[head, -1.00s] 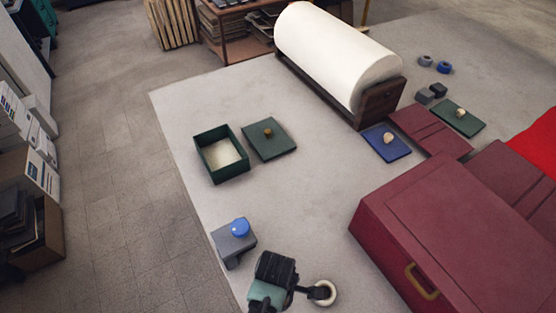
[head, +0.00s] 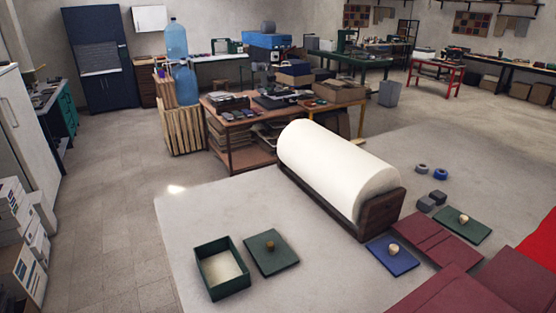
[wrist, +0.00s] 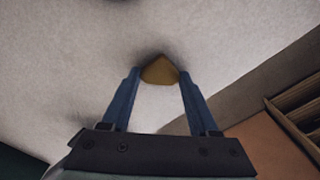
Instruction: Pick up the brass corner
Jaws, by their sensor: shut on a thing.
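The brass corner (wrist: 160,68) shows in the wrist view as a small golden-brown, pointed piece at the fingertips. My gripper (wrist: 159,78) has its two blue fingers on either side of it, shut on it. A pale surface fills the view behind the piece; I cannot tell if the piece is clear of it. Neither my gripper nor the brass corner is in the head view now.
In the head view, an open green box (head: 222,269) and a green lid (head: 271,252) lie on the pale worktop (head: 330,275). A large white roll (head: 338,172) stands behind. Blue lid (head: 392,257) and dark red panels (head: 440,290) lie right.

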